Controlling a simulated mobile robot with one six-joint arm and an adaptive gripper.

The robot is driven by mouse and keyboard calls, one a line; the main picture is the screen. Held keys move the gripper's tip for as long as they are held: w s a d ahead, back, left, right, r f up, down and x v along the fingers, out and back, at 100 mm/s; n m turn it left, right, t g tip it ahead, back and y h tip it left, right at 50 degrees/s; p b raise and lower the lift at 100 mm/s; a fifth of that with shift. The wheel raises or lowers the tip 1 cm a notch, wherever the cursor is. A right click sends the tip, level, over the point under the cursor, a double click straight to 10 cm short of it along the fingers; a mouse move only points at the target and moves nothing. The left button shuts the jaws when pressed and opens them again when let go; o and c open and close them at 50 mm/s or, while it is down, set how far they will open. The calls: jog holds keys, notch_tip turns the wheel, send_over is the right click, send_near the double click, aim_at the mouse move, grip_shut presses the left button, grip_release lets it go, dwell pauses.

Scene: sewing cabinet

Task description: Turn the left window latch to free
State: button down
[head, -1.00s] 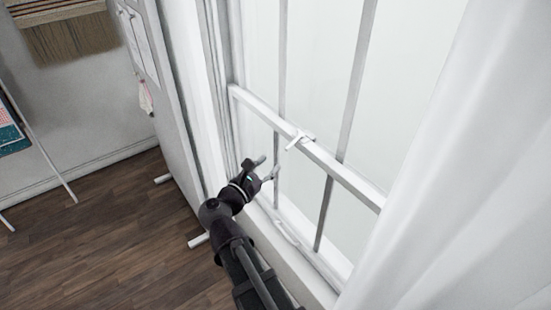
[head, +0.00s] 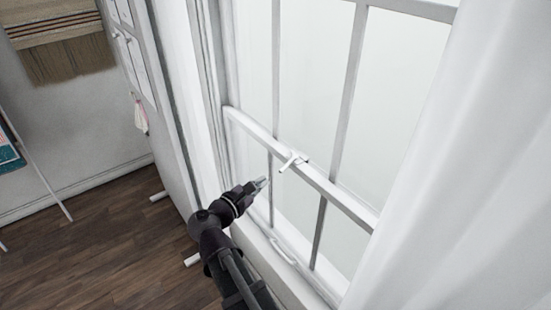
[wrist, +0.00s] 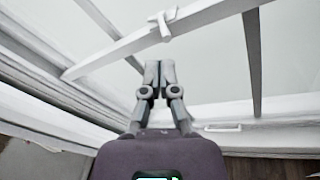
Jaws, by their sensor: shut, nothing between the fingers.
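The white window latch (head: 293,160) sits on the middle rail (head: 325,187) of the white sash window, with its lever sticking out toward the room, down and to the left. It also shows in the wrist view (wrist: 162,22) at the top, on the rail. My gripper (head: 265,182) is shut and empty. It is below and to the left of the latch, apart from it. In the wrist view my gripper's fingertips (wrist: 159,65) are together, below the latch with a clear gap.
A white curtain (head: 440,170) hangs at the right. A white board (head: 150,75) with papers stands at the left beside the window frame. A white handle (head: 283,250) is on the lower sash rail. Wooden floor (head: 100,245) is clear at lower left.

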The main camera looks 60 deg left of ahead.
jog(key=a+r+m+g+h+p, duration=0.3)
jog(key=r+m+p, duration=0.2)
jog(key=m+p, duration=0.4)
jog(key=s+a+r+m+g+h+p, duration=0.1)
jog(key=a+r+m+g+h+p, duration=0.1)
jog(key=m+p, duration=0.7)
notch_tip(320, 180, up, 3)
jog(key=a+m+h, duration=0.1)
jog(key=a+m, duration=0.1)
jog(key=m, duration=0.6)
jog(key=shift+m+g+h+p, duration=0.3)
jog(key=shift+m+g+p, duration=0.05)
jog(key=shift+m+g, duration=0.05)
jog(key=shift+w+f, duration=0.1)
jog(key=s+d+f+b+x, duration=0.1)
jog(key=d+b+x, duration=0.1)
jog(key=b+x, duration=0.7)
jog(key=shift+f+x, duration=0.25)
jog(key=shift+x, duration=1.5)
jog(key=shift+s+n, duration=0.3)
jog(key=shift+s, duration=0.1)
